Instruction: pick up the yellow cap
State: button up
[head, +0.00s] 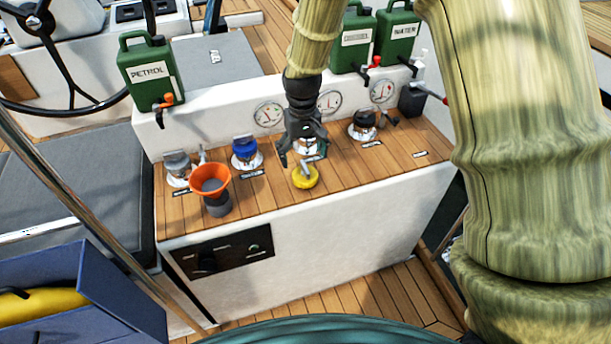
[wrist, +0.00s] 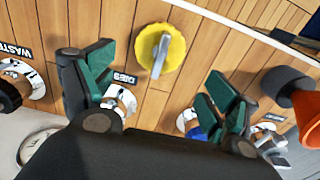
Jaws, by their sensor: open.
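The yellow cap (head: 305,178) lies on the wooden top of the console, near its front edge, with a grey handle bar standing across it. In the wrist view the yellow cap (wrist: 160,52) shows whole, ahead of and between my fingers. My gripper (head: 294,158) is above the console, just behind and over the cap, pointing down. In the wrist view my gripper (wrist: 160,95) has its green-padded fingers spread apart with nothing between them. A gap shows between the fingers and the cap.
An orange funnel (head: 210,184) stands left of the cap. A blue cap (head: 246,150), a grey cap (head: 177,164) and a black cap (head: 364,122) sit on deck fittings. Green jerrycans, one marked petrol (head: 150,72), stand behind. Bare wood lies right of the cap.

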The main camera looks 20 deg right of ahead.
aim_at(304, 163)
jog(key=shift+w+d+f+p, duration=0.1)
jog(key=shift+f+p, duration=0.15)
jog(key=shift+f, duration=1.4)
jog(key=shift+d+f+p, duration=0.1)
jog(key=shift+f+p, duration=0.1)
jog(key=shift+f, duration=1.45)
jog(key=c, duration=1.2)
